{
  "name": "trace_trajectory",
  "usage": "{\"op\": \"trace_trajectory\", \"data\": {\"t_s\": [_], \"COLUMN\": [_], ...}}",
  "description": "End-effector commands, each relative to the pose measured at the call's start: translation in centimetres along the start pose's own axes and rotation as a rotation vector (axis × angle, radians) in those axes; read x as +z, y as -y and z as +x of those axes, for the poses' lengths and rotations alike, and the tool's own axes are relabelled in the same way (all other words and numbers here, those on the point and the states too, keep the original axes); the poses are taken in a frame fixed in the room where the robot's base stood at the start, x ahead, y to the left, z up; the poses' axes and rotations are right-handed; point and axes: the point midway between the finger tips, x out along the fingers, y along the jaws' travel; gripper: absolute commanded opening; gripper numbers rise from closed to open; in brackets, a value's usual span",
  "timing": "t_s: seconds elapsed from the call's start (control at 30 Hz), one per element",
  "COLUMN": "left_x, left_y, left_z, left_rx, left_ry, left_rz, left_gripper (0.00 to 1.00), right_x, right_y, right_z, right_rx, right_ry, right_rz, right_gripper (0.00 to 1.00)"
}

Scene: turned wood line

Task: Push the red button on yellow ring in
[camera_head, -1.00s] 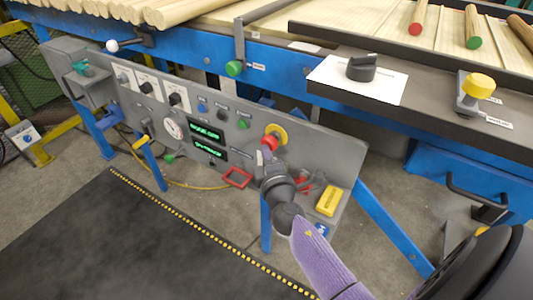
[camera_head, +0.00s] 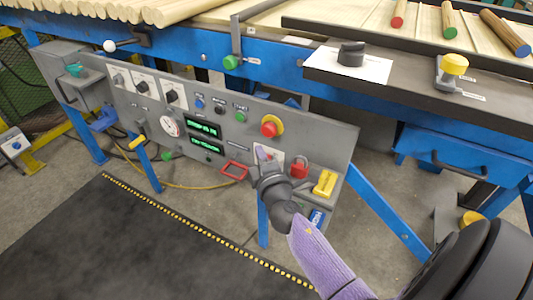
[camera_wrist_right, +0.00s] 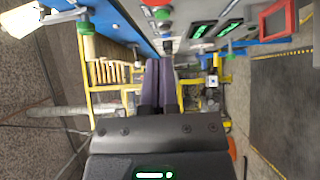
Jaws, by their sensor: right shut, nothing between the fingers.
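The red button (camera_head: 268,129) sits on a yellow ring (camera_head: 278,121) on the sloping grey control panel (camera_head: 325,138). I cannot tell how far in the button is. My right gripper (camera_head: 262,154) is shut and empty, with its tips just below the button and apart from it, in front of a pale label. In the right wrist view its purple fingers (camera_wrist_right: 156,82) lie together. My left gripper is not in view.
Near the gripper are a red frame (camera_head: 235,170), another red control (camera_head: 299,168) and a yellow block (camera_head: 325,183). A green button (camera_head: 240,117) and two lit green displays (camera_head: 203,128) are to the left. A conveyor with wood rods runs behind.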

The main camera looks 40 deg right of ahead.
Motion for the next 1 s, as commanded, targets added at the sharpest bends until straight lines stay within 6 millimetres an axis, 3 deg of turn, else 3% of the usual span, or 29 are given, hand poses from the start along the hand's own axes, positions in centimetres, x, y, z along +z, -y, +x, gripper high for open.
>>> {"op": "trace_trajectory", "data": {"t_s": [0.3,0.43,1.0], "left_x": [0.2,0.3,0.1], "left_y": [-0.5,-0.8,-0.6], "left_z": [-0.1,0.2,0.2], "left_rx": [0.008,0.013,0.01], "left_ry": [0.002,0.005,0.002], "left_rz": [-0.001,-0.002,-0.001], "left_gripper": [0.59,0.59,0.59], "right_x": [0.0,0.0,0.0], "right_y": [0.1,0.1,0.0], "right_z": [-6.0,-7.6,-8.3], "right_rx": [-0.003,-0.002,-0.003], "right_ry": [0.002,0.0,0.0], "right_rz": [0.002,0.001,0.002], "right_gripper": [0.0,0.0,0.0]}}
